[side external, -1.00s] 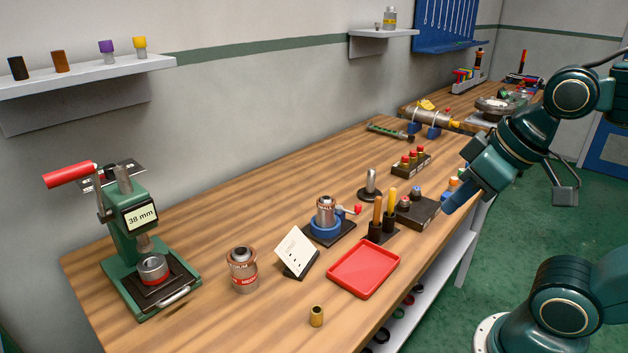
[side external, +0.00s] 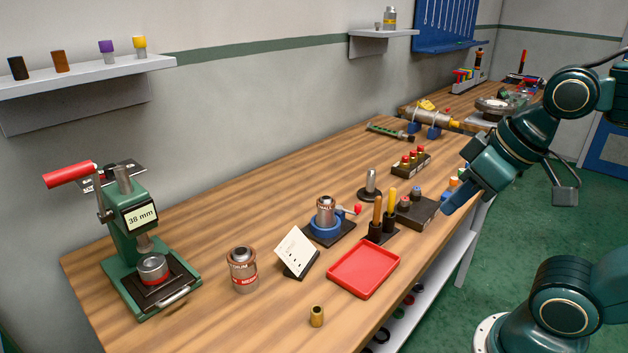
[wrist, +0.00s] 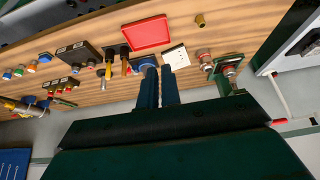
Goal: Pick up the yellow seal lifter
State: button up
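The yellow seal lifter (side external: 392,199) is an upright yellow-handled tool standing in a black holder (side external: 376,238), beside an orange-brown-handled tool (side external: 377,213). In the wrist view the yellow tool (wrist: 108,68) is left of my fingers, with the orange-brown one between. My gripper (side external: 453,203) is raised at the right in the side view, apart from the tools. In the wrist view my gripper (wrist: 160,72) shows two dark blue fingers with a narrow gap between them and nothing held.
A red tray (side external: 363,268) lies in front of the holder. A dark block with knobs (side external: 418,211) is close on the right. A blue-ringed fixture (side external: 326,222) and a white card stand (side external: 297,252) are to the left. A green press (side external: 145,245) stands at far left.

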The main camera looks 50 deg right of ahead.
jog(key=o, duration=0.7)
jog(key=m+g, duration=0.6)
jog(key=m, duration=1)
send_over(394, 189)
notch_tip(394, 189, down, 7)
jog(key=shift+r, duration=0.15)
jog(key=shift+f, duration=4.35)
jog(key=shift+f, duration=0.1)
